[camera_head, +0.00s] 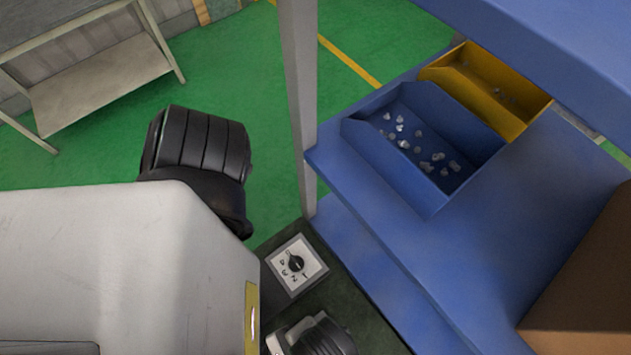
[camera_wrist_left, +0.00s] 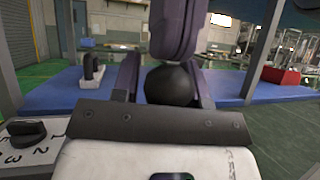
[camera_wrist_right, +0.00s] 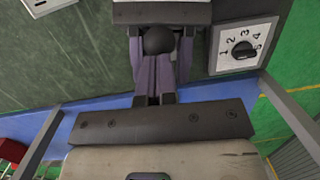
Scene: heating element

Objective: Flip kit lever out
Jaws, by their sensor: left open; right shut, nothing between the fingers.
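I cannot pick out a kit lever for certain. A black upright handle on a white base (camera_wrist_left: 92,78) stands at the left in the left wrist view. A dark rounded part on a pale base (camera_head: 312,335) is cut off at the bottom of the head view. My left gripper (camera_wrist_left: 168,85) is open; a black ball shows between its purple fingers. I cannot tell what either ball belongs to. Neither gripper's fingertips show clearly in the head view.
A numbered rotary dial (camera_head: 295,263) sits on a dark surface; it also shows in the left wrist view (camera_wrist_left: 30,137) and right wrist view (camera_wrist_right: 244,49). A blue bin (camera_head: 420,140) with small clear pieces and a yellow bin (camera_head: 490,88) stand on the blue shelf (camera_head: 470,250). A grey post (camera_head: 299,100) rises beside it.

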